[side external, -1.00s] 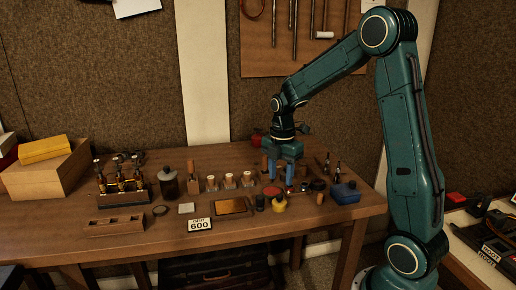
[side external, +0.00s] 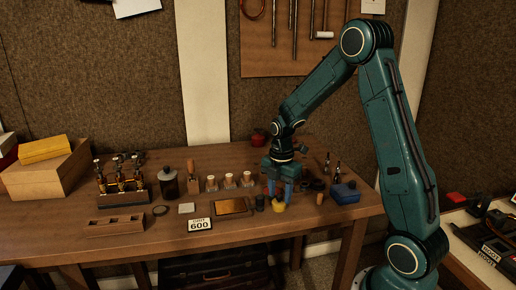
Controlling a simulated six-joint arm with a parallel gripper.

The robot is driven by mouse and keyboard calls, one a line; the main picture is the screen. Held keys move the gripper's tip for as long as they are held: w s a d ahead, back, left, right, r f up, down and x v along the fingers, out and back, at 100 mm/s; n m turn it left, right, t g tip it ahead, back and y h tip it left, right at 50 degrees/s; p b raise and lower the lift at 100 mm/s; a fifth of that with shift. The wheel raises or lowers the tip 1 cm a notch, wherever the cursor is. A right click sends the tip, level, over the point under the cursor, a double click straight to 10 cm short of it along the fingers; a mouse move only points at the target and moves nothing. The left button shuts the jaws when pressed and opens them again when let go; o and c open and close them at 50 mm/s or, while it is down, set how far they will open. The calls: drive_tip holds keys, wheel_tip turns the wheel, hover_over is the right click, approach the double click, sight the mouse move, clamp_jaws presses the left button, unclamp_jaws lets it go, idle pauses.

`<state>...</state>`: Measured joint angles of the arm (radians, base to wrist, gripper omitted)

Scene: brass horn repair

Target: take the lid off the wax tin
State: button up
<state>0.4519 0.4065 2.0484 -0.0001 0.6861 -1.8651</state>
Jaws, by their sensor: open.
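My gripper (side external: 280,194) points down with its two blue fingers apart, over the front right part of the bench. A small round yellow container (side external: 279,206) shows right at and below the fingertips, partly covered by them. I cannot tell whether the fingers touch it. A small dark round pot (side external: 260,203) stands just to its left. Dark round items (side external: 317,185) lie to the right of the fingers. No label can be read at this size, so I cannot tell for sure which of these is the wax tin. Nothing is visibly held.
A blue box (side external: 345,193) stands to the right, with a small wooden cylinder (side external: 320,199) before it. A brown-gold plate (side external: 233,206), a "600" card (side external: 199,224) and several white-topped bottles (side external: 229,180) stand left.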

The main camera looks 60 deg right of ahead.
sight(280, 195)
idle(0.5)
clamp_jaws()
wheel_tip(280, 195, up, 20)
idle(0.9)
idle(0.4)
